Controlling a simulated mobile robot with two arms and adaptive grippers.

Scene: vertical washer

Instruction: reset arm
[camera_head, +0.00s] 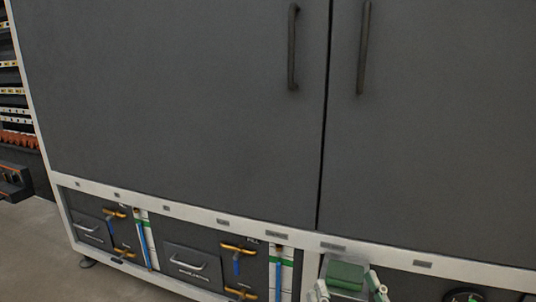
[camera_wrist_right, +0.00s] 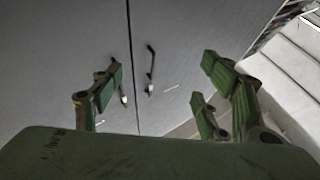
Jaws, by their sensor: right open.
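My right gripper (camera_head: 350,288) shows at the bottom edge of the head view, right of the middle, in front of the lower part of the washer cabinet (camera_head: 180,100). Its green and grey fingers are spread apart with nothing between them. In the right wrist view the open fingers (camera_wrist_right: 165,95) frame the grey cabinet doors (camera_wrist_right: 60,60) and their two dark handles. The gripper is apart from the cabinet in that view. My left gripper is not in view.
The two closed doors carry vertical handles, the left handle (camera_head: 292,48) and the right handle (camera_head: 364,48). Below them are drawers (camera_head: 188,262) with yellow and blue valves and blue level tubes. Dark shelving (camera_head: 14,110) stands at far left, above bare floor (camera_head: 30,245).

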